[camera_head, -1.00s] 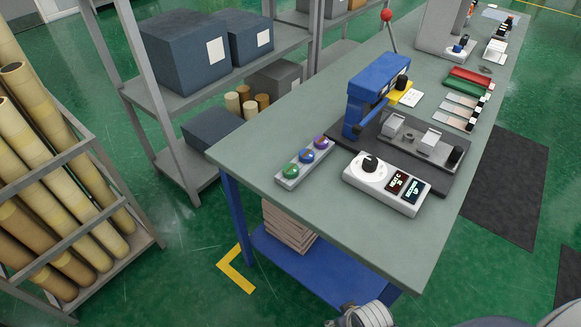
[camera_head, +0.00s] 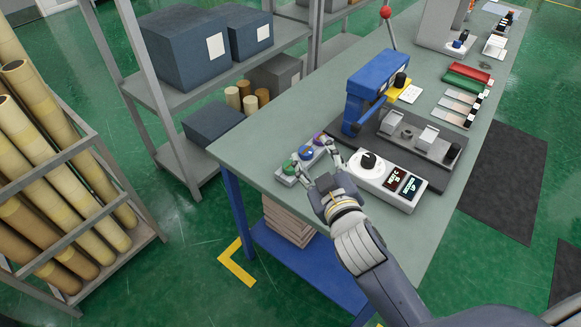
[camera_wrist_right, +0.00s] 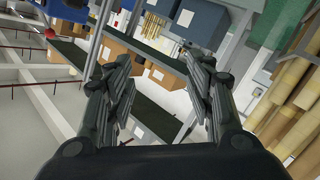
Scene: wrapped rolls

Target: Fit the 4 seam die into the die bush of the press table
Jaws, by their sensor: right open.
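Three round dies stand in a row on a light grey rack (camera_head: 285,179) near the front left of the bench: a green one (camera_head: 290,166), a blue one (camera_head: 306,154) and a purple one (camera_head: 319,139). I cannot read which is the 4 seam die. My right gripper (camera_head: 320,167) is open and empty, with its fingers spread close to the rack's near side. Its open fingers also show in the right wrist view (camera_wrist_right: 160,95), with no die between them. The press (camera_head: 375,88) is blue, on a dark base plate; a small round socket, perhaps the die bush (camera_head: 407,133), shows there.
A white control box (camera_head: 385,180) with a black knob and displays lies just right of my right gripper. Grey blocks (camera_head: 425,137) stand on the press plate. Coloured strips (camera_head: 465,80) lie farther back. The bench's front right (camera_head: 405,235) is clear.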

